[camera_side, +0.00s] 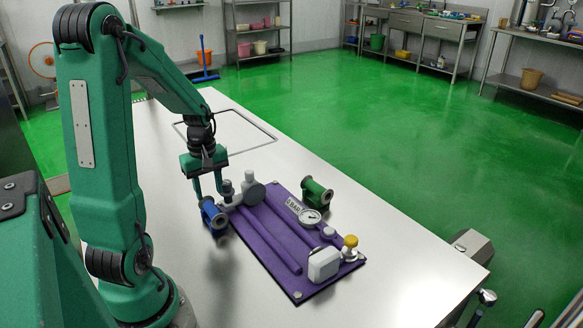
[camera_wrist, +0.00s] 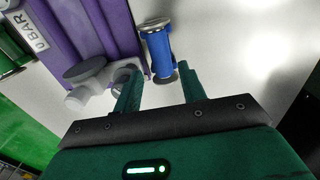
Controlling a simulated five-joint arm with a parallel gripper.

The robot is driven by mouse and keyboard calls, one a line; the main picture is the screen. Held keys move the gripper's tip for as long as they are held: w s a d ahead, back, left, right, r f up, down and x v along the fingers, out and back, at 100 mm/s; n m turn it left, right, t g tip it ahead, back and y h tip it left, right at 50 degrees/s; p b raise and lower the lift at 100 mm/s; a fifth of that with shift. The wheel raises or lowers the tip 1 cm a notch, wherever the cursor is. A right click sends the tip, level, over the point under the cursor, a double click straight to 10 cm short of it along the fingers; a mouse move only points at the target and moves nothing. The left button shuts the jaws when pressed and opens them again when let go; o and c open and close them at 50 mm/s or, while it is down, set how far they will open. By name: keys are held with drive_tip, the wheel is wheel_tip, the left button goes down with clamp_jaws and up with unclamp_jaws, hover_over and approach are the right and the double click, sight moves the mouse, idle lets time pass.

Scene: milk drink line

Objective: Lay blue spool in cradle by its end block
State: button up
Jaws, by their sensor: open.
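The blue spool (camera_side: 211,214) with grey end faces lies on the steel table beside the left end of the purple board (camera_side: 279,267). It also shows in the wrist view (camera_wrist: 160,48), close to the board's edge. My gripper (camera_side: 209,194) points down just above the spool, open and empty. In the wrist view its fingertips (camera_wrist: 160,72) stand apart on either side of the spool's near end. The board carries parallel purple ridges (camera_side: 271,239) and a white block (camera_side: 323,263). I cannot tell for sure which part is the cradle or its end block.
A green spool (camera_side: 317,196) sits at the board's far edge. A gauge (camera_side: 310,217), a yellow-topped valve (camera_side: 350,248) and grey fittings (camera_side: 254,193) stand on the board, the fittings close to my gripper. The table front (camera_side: 385,290) is clear.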

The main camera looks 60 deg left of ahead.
sight(212, 207)
drive_tip(key=shift+f, duration=0.8)
drive_tip(key=shift+f, duration=2.6)
clamp_jaws()
